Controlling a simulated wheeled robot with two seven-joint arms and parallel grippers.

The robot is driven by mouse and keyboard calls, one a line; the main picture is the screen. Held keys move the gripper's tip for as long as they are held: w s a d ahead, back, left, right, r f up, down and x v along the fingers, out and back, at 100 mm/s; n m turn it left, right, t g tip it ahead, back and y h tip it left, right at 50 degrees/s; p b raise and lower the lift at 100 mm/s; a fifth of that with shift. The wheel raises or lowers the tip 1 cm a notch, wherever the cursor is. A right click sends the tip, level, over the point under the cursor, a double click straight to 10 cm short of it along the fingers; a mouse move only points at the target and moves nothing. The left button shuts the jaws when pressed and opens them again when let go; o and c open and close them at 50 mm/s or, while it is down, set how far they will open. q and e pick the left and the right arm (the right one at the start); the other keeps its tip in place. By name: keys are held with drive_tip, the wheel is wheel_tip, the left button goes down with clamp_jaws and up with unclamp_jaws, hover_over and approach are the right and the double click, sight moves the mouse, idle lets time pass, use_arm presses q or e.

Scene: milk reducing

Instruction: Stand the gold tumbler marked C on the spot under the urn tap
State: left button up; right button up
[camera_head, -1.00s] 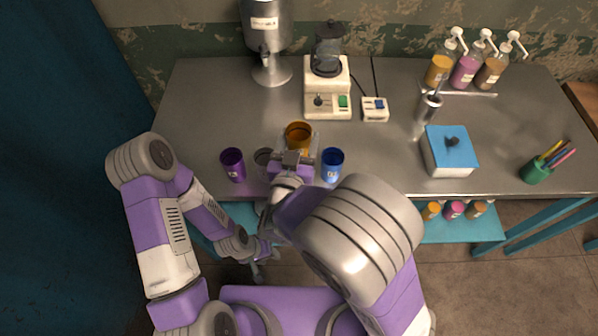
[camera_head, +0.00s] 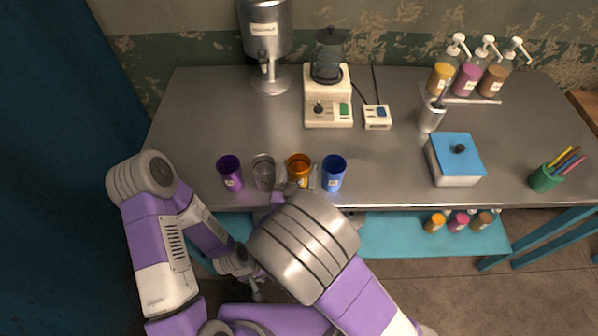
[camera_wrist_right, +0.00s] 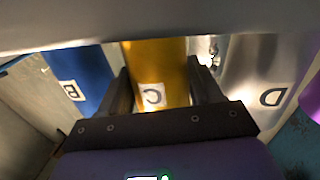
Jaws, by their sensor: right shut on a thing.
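The gold tumbler (camera_head: 299,170) stands upright in a row near the table's front edge, between a grey tumbler and a blue one. Its C label shows in the right wrist view (camera_wrist_right: 153,95). My right gripper (camera_head: 296,186) is shut on it, with one finger on each side; my forearm hides part of the grip. The steel urn (camera_head: 265,30) stands at the back left of the table. The spot under its tap is on the round grey foot (camera_head: 271,83), which looks empty. My left gripper (camera_head: 257,292) hangs low in front of the table; its jaws are too small to read.
The purple (camera_head: 230,174), grey (camera_head: 263,174) and blue (camera_head: 333,174) tumblers stand close beside the gold one. A blender (camera_head: 328,100) and a small switch box (camera_head: 377,117) stand right of the urn. The metal tabletop (camera_head: 225,120) between the row and the urn is clear.

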drive_tip(key=shift+f, duration=0.1)
drive_tip(key=o, duration=0.6)
drive_tip(key=shift+f, duration=0.1)
drive_tip(key=o, duration=0.5)
drive_tip(key=shift+s, duration=0.1)
